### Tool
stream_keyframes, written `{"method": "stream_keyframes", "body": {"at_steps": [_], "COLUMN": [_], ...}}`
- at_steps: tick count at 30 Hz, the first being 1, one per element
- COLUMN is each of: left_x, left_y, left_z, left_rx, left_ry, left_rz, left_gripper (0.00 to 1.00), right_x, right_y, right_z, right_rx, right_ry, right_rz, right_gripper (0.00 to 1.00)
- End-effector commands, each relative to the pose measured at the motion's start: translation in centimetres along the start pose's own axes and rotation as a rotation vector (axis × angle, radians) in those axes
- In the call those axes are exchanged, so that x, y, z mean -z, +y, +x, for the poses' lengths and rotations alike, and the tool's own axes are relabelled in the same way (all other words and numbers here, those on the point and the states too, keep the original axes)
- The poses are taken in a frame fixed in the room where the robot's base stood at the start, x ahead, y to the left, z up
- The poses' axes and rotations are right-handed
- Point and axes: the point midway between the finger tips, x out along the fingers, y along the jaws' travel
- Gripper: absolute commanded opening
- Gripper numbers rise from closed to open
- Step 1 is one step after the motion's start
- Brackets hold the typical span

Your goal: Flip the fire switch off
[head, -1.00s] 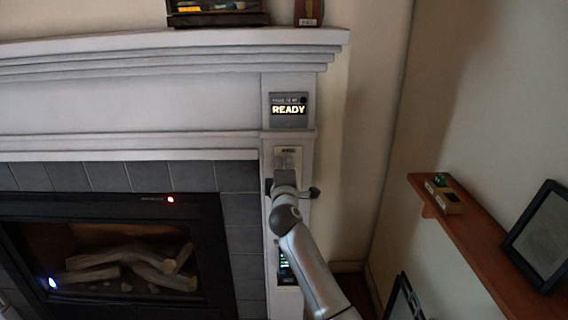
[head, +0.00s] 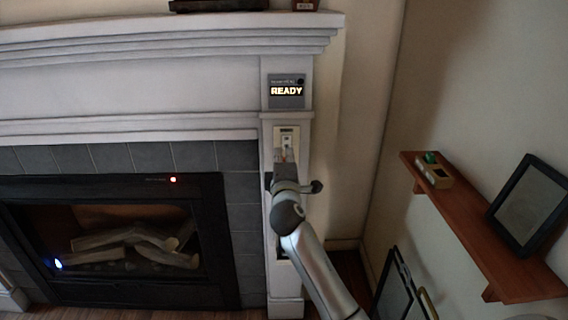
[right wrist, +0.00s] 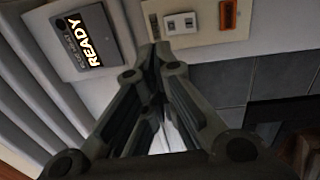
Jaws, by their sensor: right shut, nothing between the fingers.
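The fire switch plate (head: 288,132) is a pale plate on the white pillar right of the fireplace, below the READY display. In the right wrist view, the plate (right wrist: 207,37) carries a small white switch (right wrist: 180,24) and an orange-red part (right wrist: 228,14). My right gripper (head: 286,160) is shut and empty, in front of the lower plate. In the right wrist view, its fingertips (right wrist: 154,52) are together near the plate's edge. I cannot tell whether they touch it. My left gripper is not in view.
The READY display (head: 286,91) is on the pillar above the plate. The fireplace (head: 120,245) is at the left, with a red light on its frame. A wooden shelf (head: 480,235) with a dark picture frame (head: 528,203) is on the right wall. Dark frames lean below it.

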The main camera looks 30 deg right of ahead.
Motion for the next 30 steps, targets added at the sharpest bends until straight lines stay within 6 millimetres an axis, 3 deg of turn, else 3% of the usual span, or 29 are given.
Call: {"method": "stream_keyframes", "body": {"at_steps": [3,10,30], "left_x": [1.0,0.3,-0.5], "left_y": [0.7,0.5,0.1], "left_z": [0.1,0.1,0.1], "left_rx": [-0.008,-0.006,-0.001], "left_ry": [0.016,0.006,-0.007], "left_rz": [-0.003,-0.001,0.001], "left_gripper": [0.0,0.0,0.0], "right_x": [0.1,0.1,0.1], "right_y": [0.3,0.8,0.6], "right_z": [-1.9,-4.0,-4.3], "right_rx": [0.0,0.001,0.006], "right_ry": [0.002,0.001,0.003], "right_rz": [0.001,0.0,0.001], "right_gripper": [0.0,0.0,0.0]}}
